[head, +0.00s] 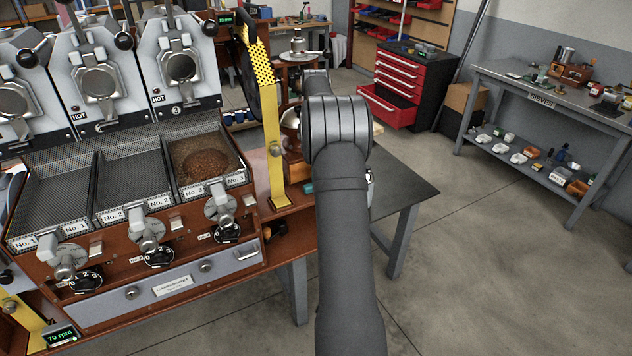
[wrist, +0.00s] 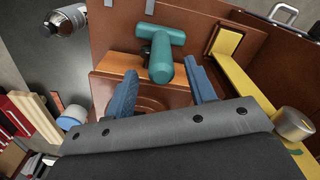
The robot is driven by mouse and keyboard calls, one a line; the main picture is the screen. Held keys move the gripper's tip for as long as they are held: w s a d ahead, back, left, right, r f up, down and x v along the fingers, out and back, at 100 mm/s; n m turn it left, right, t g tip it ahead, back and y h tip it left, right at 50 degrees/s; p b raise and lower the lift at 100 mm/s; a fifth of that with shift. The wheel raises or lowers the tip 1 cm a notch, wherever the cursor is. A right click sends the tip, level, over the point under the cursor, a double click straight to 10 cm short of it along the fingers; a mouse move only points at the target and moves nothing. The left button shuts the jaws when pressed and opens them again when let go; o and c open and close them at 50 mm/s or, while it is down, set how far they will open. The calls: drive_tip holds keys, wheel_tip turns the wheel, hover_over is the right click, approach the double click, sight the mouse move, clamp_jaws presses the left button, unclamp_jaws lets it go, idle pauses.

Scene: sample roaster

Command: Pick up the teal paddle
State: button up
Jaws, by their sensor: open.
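The teal paddle (wrist: 161,58) shows in the wrist view as a T-shaped teal piece, with its crossbar toward the top of the picture. It lies against a light wooden block and a brown board. My gripper (wrist: 163,86) is open, with one blue-grey finger on each side below the paddle's lower end. The paddle's end lies near the gap between the fingertips, and I cannot tell whether they touch it. In the head view a small teal part (head: 308,187) shows just left of my arm; my arm hides the gripper and the rest there.
A yellow post (wrist: 243,75) with a metal knob (wrist: 293,123) stands right of my gripper in the wrist view. The roaster's cooling trays (head: 122,185) lie left in the head view, one holding brown beans (head: 205,163). Open floor lies right of the table (head: 408,185).

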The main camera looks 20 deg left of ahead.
drive_tip(key=f, duration=0.5)
drive_tip(key=shift+s+d+f, duration=0.15)
drive_tip(key=shift+s+f, duration=0.1)
drive_tip(key=shift+f, duration=0.05)
drive_tip(key=c, duration=1.1)
